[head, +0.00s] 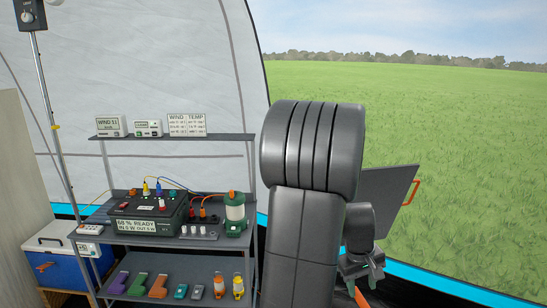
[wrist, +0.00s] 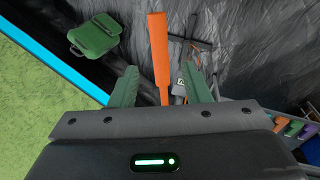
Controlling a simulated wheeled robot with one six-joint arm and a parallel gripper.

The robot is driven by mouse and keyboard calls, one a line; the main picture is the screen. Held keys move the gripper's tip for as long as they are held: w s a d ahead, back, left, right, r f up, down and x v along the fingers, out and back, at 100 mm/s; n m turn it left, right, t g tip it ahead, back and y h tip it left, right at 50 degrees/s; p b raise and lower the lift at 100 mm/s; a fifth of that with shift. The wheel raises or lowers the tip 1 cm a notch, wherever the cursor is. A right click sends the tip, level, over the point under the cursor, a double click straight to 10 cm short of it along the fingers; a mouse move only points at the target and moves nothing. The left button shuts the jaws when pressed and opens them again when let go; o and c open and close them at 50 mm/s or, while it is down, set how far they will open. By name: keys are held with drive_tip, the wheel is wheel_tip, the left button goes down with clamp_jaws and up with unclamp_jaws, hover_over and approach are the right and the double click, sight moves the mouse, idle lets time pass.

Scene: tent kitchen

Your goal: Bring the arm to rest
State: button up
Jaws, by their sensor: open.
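My arm rises large in the centre of the head view and covers part of the scene behind it. My gripper (wrist: 159,82) shows its two green fingers spread apart in the wrist view, pointing down towards dark grey fabric. A long orange bar (wrist: 159,45) appears between the fingers in that view. I cannot tell how far below the fingertips it lies, and I see no finger closed on it.
A shelf rack (head: 170,252) with a power unit (head: 150,212), lantern and tools stands left of my arm. A blue cooler (head: 65,265) is further left. A dark panel (head: 380,200) with an orange handle is close right. A green case (wrist: 95,37) lies below.

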sight(358, 299)
drive_tip(key=f, duration=0.2)
drive_tip(key=d+f, duration=0.1)
drive_tip(key=f, duration=0.2)
drive_tip(key=shift+w+f, duration=0.1)
drive_tip(key=shift+f, duration=0.25)
drive_tip(key=shift+a+f, duration=0.1)
drive_tip(key=shift+a, duration=0.5)
